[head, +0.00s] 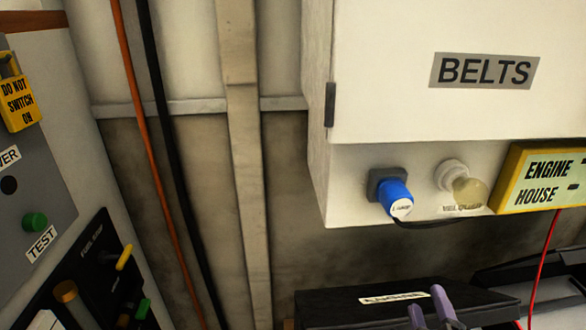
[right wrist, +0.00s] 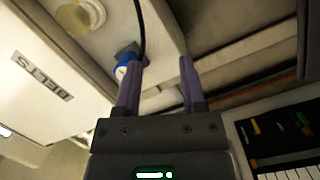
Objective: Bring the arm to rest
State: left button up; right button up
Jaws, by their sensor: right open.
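My right gripper shows at the bottom of the head view (head: 431,307), where its two purple fingertips stand in front of a dark box. In the right wrist view (right wrist: 159,75) its fingers are spread with nothing between them. The blue plug (head: 397,196) sits in a socket under the white BELTS box (head: 420,70), with a black cable leading from it. In the head view the fingertips are below the plug and apart from it. The plug also shows in the right wrist view (right wrist: 127,62), beyond the left finger. My left gripper is not in view.
A round fitting (head: 455,176) with a yellowish cap is right of the plug. A yellow ENGINE HOUSE sign (head: 545,178) hangs at the right. A dark labelled box (head: 350,307) lies below. At the left are grey and black switch panels (head: 40,170) and an orange pipe (head: 143,135).

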jog(key=s+a+f+m+g+y, duration=0.1)
jog(key=s+a+f+m+g, duration=0.1)
jog(key=s+f+m+g, duration=0.6)
jog(key=s+a+f+m+g+y, duration=0.1)
jog(key=s+f+m+g+y, duration=0.1)
jog(key=s+f+g, duration=0.75)
notch_tip(320, 180, down, 20)
jog(key=t, duration=0.2)
jog(key=s+d+f+n+g, duration=0.1)
jog(key=s+d+f, duration=0.2)
jog(key=s+f, duration=0.6)
jog(key=s, duration=0.3)
jog(key=shift+s+h+b, duration=0.35)
jog(key=shift+h+b, duration=0.05)
jog(key=shift+o, duration=0.2)
